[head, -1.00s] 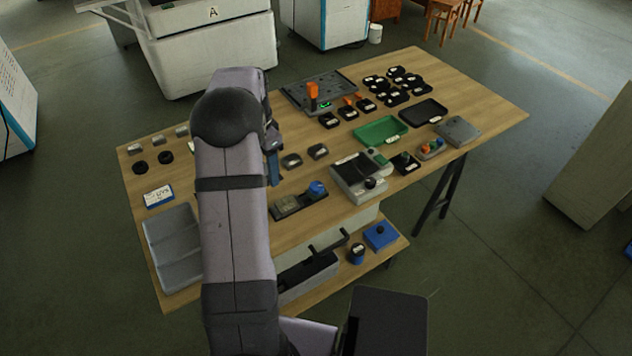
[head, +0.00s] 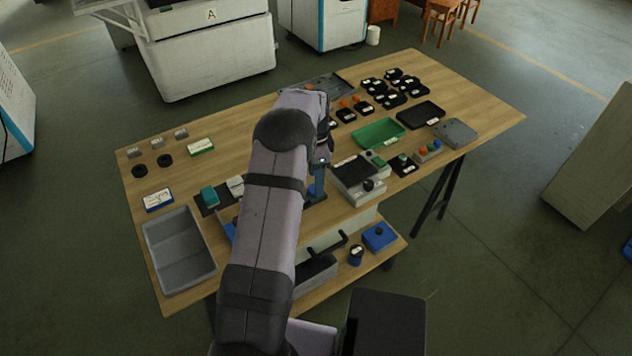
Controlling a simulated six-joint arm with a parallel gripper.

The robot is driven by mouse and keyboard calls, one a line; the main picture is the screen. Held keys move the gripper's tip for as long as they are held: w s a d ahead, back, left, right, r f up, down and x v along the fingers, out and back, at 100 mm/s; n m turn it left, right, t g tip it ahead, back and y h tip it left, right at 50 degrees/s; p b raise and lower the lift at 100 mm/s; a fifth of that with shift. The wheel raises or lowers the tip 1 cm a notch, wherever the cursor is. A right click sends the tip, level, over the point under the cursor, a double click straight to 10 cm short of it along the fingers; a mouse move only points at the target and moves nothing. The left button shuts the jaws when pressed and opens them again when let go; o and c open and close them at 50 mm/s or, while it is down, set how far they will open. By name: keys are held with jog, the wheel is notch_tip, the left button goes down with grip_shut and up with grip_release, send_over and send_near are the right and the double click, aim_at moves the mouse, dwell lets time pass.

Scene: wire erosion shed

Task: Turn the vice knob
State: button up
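The small vice is mostly hidden behind my arm. Only the right end of its dark base and a bit of its blue knob (head: 312,190) show, near the front edge of the bench. My gripper (head: 320,178) points down right at the knob and overlaps it in the view. I cannot tell whether it touches the knob or hangs just above it. The finger gap is not visible, so open or shut cannot be told.
Right of the gripper stands a grey scale-like device (head: 358,180). Beyond it lie a green tray (head: 379,133) and a black tray (head: 421,115). A grey bin (head: 180,250) sits at the front left. A lower shelf holds a blue box (head: 380,236).

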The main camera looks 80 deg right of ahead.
jog(key=shift+f+p, duration=0.3)
jog(key=shift+f, duration=1.2)
jog(key=c, duration=1.1)
